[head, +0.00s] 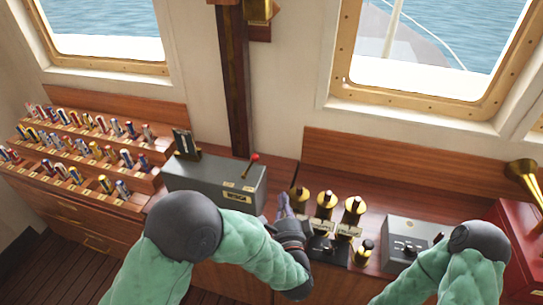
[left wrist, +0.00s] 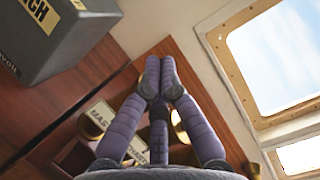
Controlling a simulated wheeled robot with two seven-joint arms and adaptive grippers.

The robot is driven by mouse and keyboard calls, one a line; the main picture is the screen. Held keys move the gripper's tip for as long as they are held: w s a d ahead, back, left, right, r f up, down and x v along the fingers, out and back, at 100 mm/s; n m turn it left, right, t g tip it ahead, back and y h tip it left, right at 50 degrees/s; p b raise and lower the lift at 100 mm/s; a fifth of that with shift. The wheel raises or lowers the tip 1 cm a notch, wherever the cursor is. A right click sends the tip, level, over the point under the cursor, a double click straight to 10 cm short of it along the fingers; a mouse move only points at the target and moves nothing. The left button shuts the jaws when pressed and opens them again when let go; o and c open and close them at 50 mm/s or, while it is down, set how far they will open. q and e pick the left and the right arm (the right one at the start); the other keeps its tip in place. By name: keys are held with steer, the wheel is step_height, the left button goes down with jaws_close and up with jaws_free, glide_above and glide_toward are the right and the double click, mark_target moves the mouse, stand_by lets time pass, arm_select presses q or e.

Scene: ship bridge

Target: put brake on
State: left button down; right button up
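A grey control box (head: 215,183) stands on the wooden console, left of my left gripper. A lever with a red knob (head: 254,158) rises from its right end; its small plates are unreadable in the head view. In the left wrist view the box (left wrist: 60,35) has a yellow plate ending in "CH". I cannot tell which control is the brake. My left gripper (head: 284,207) is right of the box, apart from the lever. In the left wrist view its purple fingertips (left wrist: 160,75) are together, with nothing visible gripped at the tips. My right gripper is out of view.
Brass-topped controls (head: 326,203) stand close right of my left gripper. A second grey box (head: 410,232) is farther right, beside a red cabinet (head: 515,232) with a brass horn. Racks of small coloured cylinders (head: 100,150) fill the left. A wooden post (head: 234,90) rises behind.

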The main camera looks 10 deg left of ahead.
arm_select(q)
steer(key=shift+r+m+y, duration=0.3)
steer(key=shift+r, duration=0.8)
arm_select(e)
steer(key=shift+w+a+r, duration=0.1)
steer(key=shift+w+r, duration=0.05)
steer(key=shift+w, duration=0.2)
arm_select(q)
steer(key=w+a+r+b, duration=0.2)
steer(key=w+a+b, duration=0.1)
steer(key=w+a, duration=0.4)
steer(key=shift+b+x, duration=0.3)
steer(key=shift+x, duration=0.65)
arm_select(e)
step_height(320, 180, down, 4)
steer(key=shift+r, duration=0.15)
arm_select(q)
steer(key=shift+d+r, duration=0.1)
steer(key=shift+d, duration=0.1)
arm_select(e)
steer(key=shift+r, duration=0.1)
arm_select(q)
steer(key=shift+a+r+n+p, duration=0.25)
steer(key=shift+n+p, duration=0.15)
steer(key=shift+p, duration=0.25)
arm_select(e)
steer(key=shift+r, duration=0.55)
